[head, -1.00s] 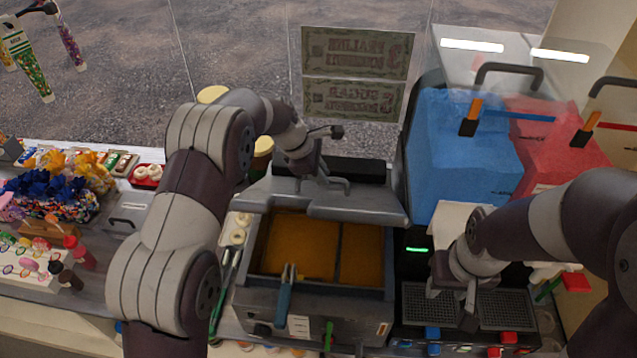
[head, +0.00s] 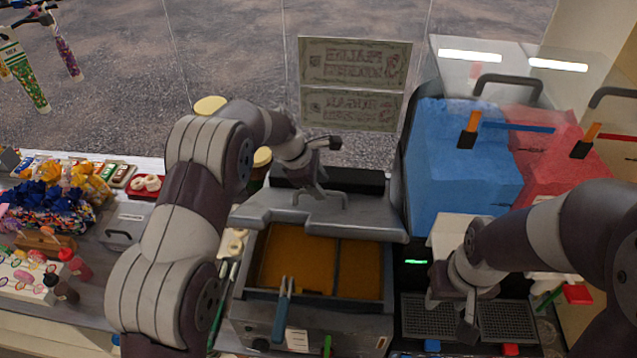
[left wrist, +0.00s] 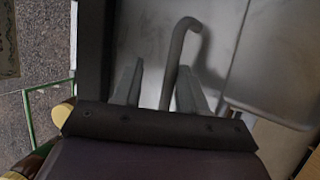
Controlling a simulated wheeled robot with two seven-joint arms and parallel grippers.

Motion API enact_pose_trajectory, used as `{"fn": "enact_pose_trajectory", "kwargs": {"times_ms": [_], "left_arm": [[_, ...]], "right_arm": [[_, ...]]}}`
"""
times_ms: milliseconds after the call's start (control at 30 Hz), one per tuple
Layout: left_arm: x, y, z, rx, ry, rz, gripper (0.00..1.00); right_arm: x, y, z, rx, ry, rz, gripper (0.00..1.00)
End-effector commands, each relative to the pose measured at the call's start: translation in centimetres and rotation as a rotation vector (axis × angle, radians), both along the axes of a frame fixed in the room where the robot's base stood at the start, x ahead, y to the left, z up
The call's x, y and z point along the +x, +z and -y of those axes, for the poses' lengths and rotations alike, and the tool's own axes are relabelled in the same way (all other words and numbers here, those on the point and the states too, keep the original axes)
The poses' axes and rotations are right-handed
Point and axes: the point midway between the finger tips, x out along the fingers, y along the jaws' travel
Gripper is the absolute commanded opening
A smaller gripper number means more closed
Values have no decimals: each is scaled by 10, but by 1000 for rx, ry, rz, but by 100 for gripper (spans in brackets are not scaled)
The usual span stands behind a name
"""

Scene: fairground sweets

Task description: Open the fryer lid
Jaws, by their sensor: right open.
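The fryer (head: 310,325) stands at the middle of the counter, with brown oil showing in its open well. Its grey lid (head: 270,207) stands raised at the back of the well, with a bent bar handle (head: 338,194) on it. My left gripper (head: 316,192) is at the lid, right beside the handle. In the left wrist view the fingers of my left gripper (left wrist: 158,85) are apart, with the handle bar (left wrist: 180,50) between them, nearer the right finger. My right gripper (head: 462,305) is open and empty above the drip grilles, right of the fryer.
A blue-handled tool (head: 283,300) rests at the well's front edge. A clear-walled machine with blue (head: 460,160) and red slush (head: 560,160) stands at the right. Toppings (head: 50,205) and bottles (head: 75,265) crowd the left counter. A sign (head: 352,65) hangs behind the fryer.

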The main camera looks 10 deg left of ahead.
Motion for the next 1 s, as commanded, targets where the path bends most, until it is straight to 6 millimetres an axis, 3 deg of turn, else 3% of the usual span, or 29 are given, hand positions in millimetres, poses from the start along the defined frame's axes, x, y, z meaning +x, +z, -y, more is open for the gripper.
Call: {"fn": "enact_pose_trajectory", "kwargs": {"times_ms": [267, 367, 533, 600, 633, 1000], "left_arm": [[0, 10, -4, -1, 1, 8, 40], [-5, 24, -12, -1, 1, 8, 40], [-14, 68, -30, 0, 1, 8, 40], [-18, 99, -37, 1, 2, 2, 40], [-20, 105, -39, -1, 3, 1, 40], [-25, 116, -49, 0, 0, 1, 40]], "right_arm": [[0, -9, 0, 0, 0, 0, 43], [0, -22, 0, 0, 0, 0, 43], [0, -35, 0, 0, 0, 0, 43], [0, -7, 0, 0, 0, -1, 43], [0, -2, 0, 0, 0, 1, 43], [0, 3, 0, 0, 0, 0, 43]]}}
